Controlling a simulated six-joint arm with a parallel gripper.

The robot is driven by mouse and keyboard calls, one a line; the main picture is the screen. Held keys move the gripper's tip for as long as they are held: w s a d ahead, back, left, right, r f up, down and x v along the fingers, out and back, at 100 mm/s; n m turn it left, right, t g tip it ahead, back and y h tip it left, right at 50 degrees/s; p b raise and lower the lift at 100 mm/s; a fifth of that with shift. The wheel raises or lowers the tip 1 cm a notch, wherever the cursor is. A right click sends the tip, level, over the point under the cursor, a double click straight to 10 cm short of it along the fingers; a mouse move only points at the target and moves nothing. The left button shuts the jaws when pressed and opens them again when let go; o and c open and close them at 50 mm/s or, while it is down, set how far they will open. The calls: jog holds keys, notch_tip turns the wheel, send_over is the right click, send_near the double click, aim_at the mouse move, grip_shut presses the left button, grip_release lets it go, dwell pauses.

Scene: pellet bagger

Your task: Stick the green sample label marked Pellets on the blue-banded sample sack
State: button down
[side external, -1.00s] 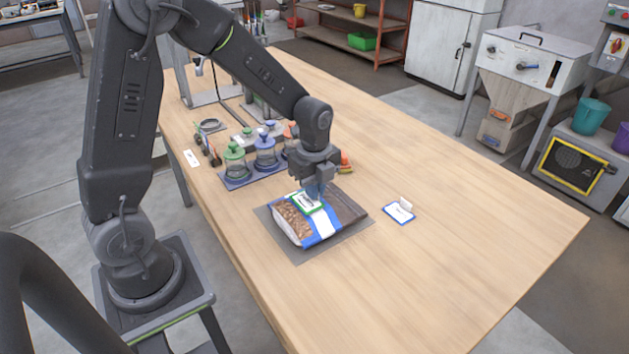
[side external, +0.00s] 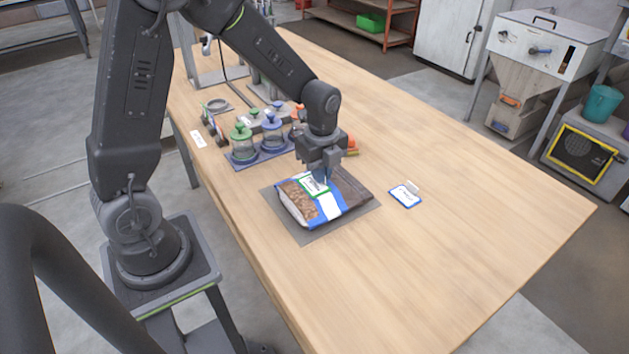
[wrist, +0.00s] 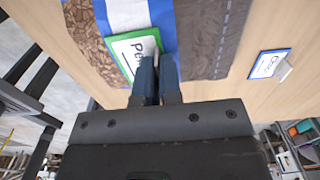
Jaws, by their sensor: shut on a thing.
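The blue-banded sample sack (side external: 348,187) lies flat on a grey mat (side external: 303,237). It has a brown end, a window of brown pellets and a blue band with a white panel. My gripper (side external: 323,180) points down over it, shut on the green-edged label (side external: 313,187). In the wrist view the label (wrist: 122,47) reads "Pe", the rest hidden behind the fingers (wrist: 157,77). The label overlaps the pellet window and the band, including part of the white panel. I cannot tell whether it touches the sack.
A blue-edged label (side external: 405,196) with a raised white tab lies right of the sack. Lidded jars, green (side external: 241,143) and blue (side external: 273,131), stand on a tray behind it. A white card (side external: 198,139) lies further left. The table's front right is clear.

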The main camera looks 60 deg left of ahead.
jog(key=shift+f, duration=0.1)
jog(key=c, duration=1.2)
grip_release()
notch_tip(320, 180, up, 14)
jog(key=shift+f, duration=0.1)
jog(key=s+d+r+n+t, duration=0.1)
jog(key=s+d+n+t, duration=0.1)
jog(key=s+n, duration=0.3)
jog(key=s+d+r+n+t, duration=0.1)
jog(key=s+n, duration=0.5)
jog(key=n, duration=0.1)
jog(key=s+d+r+n+t, duration=0.2)
jog(key=s+n, duration=0.3)
jog(key=n, duration=0.1)
jog(key=shift+s+d+r+t, duration=0.1)
jog(key=shift+s+d+t, duration=0.05)
jog(key=shift+d+t, duration=0.15)
